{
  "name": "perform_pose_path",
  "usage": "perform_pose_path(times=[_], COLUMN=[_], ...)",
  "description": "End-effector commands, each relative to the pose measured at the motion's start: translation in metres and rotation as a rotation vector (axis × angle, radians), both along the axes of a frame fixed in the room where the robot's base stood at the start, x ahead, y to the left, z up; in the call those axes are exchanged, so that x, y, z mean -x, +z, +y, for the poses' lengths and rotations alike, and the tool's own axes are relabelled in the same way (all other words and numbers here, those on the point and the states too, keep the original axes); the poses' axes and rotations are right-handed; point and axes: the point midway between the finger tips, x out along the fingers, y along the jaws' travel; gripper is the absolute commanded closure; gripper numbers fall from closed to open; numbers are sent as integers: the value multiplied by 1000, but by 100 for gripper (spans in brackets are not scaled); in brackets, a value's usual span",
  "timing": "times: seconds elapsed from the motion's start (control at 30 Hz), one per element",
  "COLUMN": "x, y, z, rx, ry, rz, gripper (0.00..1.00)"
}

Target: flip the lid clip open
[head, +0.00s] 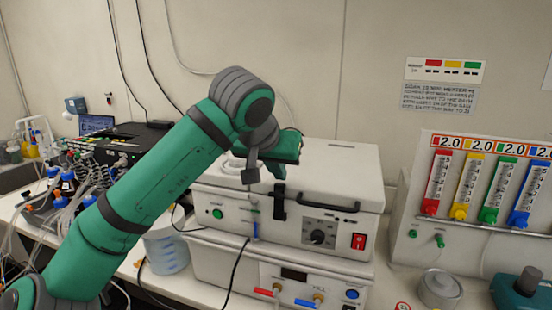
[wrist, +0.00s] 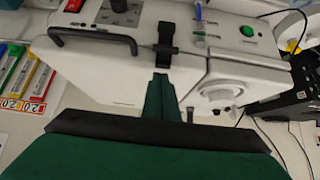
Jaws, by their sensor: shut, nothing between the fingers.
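The lid clip (head: 279,203) is a small black latch on the front of the white box (head: 340,213), across the seam below the lid (head: 335,172). It also shows in the wrist view (wrist: 166,42), where the picture is upside down. It lies upright against the front; whether it is still fastened is too small to tell. My gripper (head: 278,176) is at the front lid edge, just above the clip. In the wrist view its green fingers (wrist: 160,78) are together and empty, with the tips close to the clip's upper end. I cannot tell whether they touch it.
A black handle (head: 328,207) sits on the lid front right of the clip. A dial (head: 319,236) and red switch (head: 358,241) are below it. A second white unit (head: 225,267) stands underneath. A flowmeter panel (head: 455,250) is at right, tubing and bottles (head: 68,185) at left.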

Motion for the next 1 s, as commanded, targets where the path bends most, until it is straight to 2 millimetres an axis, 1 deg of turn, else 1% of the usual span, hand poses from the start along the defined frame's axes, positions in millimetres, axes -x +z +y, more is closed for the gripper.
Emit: perform_pose_path(times=[0.1, 0.3, 0.8, 1.0], x=[8, 14, 15, 16], y=[-12, -21, -22, -23], z=[4, 5, 5, 10], rx=[0, 0, 5, 17], ry=[1, 1, 0, 5], rz=[0, 1, -10, -46], gripper=[100, 100, 100, 100])
